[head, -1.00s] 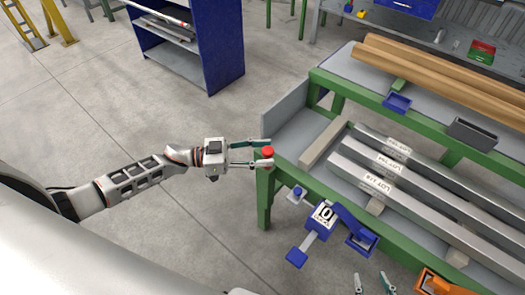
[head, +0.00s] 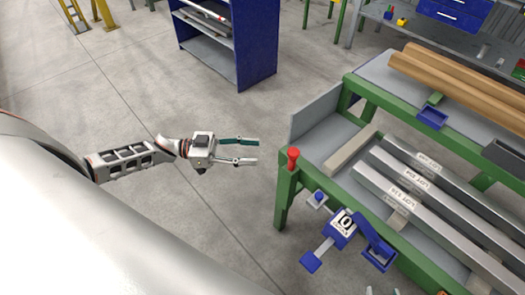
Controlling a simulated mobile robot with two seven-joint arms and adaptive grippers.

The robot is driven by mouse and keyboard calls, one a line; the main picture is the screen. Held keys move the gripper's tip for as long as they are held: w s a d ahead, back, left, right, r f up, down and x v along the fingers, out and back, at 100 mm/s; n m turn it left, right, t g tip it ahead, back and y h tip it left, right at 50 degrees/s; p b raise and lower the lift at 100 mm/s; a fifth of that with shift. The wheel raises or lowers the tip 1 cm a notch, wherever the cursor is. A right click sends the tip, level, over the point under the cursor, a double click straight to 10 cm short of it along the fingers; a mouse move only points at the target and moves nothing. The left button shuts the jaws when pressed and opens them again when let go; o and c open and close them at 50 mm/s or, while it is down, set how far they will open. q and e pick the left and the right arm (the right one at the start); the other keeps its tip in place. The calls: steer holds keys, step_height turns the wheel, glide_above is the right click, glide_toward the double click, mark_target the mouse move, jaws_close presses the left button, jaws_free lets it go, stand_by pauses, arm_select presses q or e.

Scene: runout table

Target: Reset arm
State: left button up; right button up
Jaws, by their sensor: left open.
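My left gripper (head: 258,151) is open and empty over the bare floor, left of the green runout table (head: 284,195). Its two fingers are apart and point right. A red knob (head: 293,158) stands on the table's near left corner, a short gap to the right of the fingertips. My left arm (head: 125,160) reaches in from the left. Of my right gripper, at most a tiny tip (head: 396,291) shows at the bottom edge, too little to tell its state.
Metal bars (head: 425,205) with lot labels lie on the table, with brown rolls (head: 455,85) on the shelf behind. A blue clamp-like device with a counter (head: 342,223) sticks out from the table's front. A blue shelf unit (head: 255,45) stands behind. Floor around my left gripper is clear.

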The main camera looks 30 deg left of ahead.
arm_select(q)
steer(key=shift+s+a, duration=0.1)
steer(key=shift+a, duration=0.1)
stand_by(0.4)
steer(key=s+d+f+n+t+y+p, duration=0.25)
steer(key=d+n+t+y, duration=0.3)
steer(key=d, duration=0.35)
steer(key=s+f+n+g+y+p, duration=0.2)
steer(key=s+f+y, duration=0.6)
steer(key=s, duration=0.6)
steer(key=shift+s+f+n+g, duration=0.25)
steer(key=shift+f+n+g, duration=0.1)
steer(key=shift+f+n, duration=0.2)
arm_select(e)
steer(key=r, duration=0.2)
steer(key=a, duration=0.1)
steer(key=shift+s+r, duration=0.4)
arm_select(q)
steer(key=shift+a, duration=0.1)
arm_select(e)
steer(key=shift+w+r, duration=0.2)
steer(key=shift+r, duration=0.1)
